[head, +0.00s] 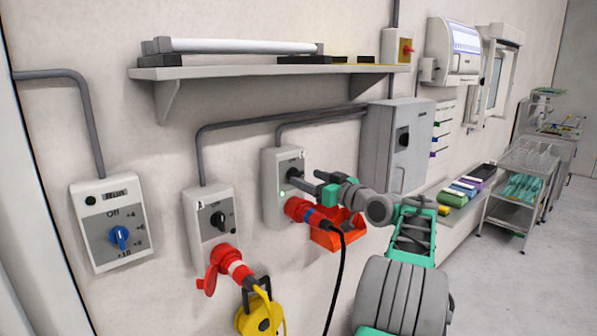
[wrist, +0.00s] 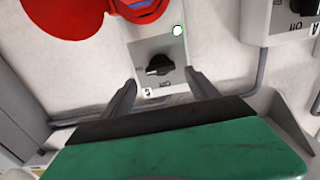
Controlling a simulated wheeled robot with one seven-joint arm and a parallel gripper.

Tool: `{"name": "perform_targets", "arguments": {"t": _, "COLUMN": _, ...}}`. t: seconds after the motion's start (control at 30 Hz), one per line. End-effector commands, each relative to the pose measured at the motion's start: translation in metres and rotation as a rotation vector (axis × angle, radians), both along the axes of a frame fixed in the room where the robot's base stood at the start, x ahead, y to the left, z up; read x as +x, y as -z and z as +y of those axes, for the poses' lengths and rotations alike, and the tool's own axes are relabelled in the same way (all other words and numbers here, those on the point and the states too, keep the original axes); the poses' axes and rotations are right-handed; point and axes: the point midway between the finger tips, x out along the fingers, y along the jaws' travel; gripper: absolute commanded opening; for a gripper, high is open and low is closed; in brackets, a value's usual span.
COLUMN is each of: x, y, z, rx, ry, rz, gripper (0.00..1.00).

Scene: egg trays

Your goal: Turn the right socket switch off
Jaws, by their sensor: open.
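The right socket box (head: 270,180) is grey and wall-mounted, with a red plug (head: 298,209) in its lower part. In the wrist view, which is upside down, its face (wrist: 143,50) shows a black rotary switch (wrist: 160,65) with its grip roughly crosswise to the box. A lit green lamp (wrist: 178,30) is beside the switch. My gripper (head: 300,184) is at the switch in the head view and partly hides it. In the wrist view my gripper's fingers (wrist: 161,78) are open, one on each side of the switch, with gaps showing.
The left socket (head: 211,215) has its own black switch and a red plug with a yellow cable. A red bin (head: 335,238) and black cable hang close below my gripper. A shelf (head: 260,70) is above; a grey cabinet (head: 395,145) is to the right.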

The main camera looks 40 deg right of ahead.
Motion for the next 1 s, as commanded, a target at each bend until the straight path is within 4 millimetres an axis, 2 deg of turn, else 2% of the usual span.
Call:
{"name": "perform_targets", "arguments": {"t": 0.1, "x": 0.024, "y": -0.004, "z": 0.003, "rx": 0.001, "ry": -0.005, "rz": 0.001, "gripper": 0.69}}
{"name": "perform_targets", "arguments": {"t": 0.2, "x": 0.036, "y": -0.002, "z": 0.003, "rx": 0.001, "ry": -0.004, "rz": 0.001, "gripper": 0.69}}
{"name": "perform_targets", "arguments": {"t": 0.5, "x": 0.041, "y": 0.0, "z": 0.004, "rx": 0.001, "ry": -0.005, "rz": 0.001, "gripper": 0.69}}
{"name": "perform_targets", "arguments": {"t": 1.0, "x": 0.041, "y": 0.0, "z": 0.004, "rx": 0.001, "ry": -0.004, "rz": 0.001, "gripper": 0.28}}
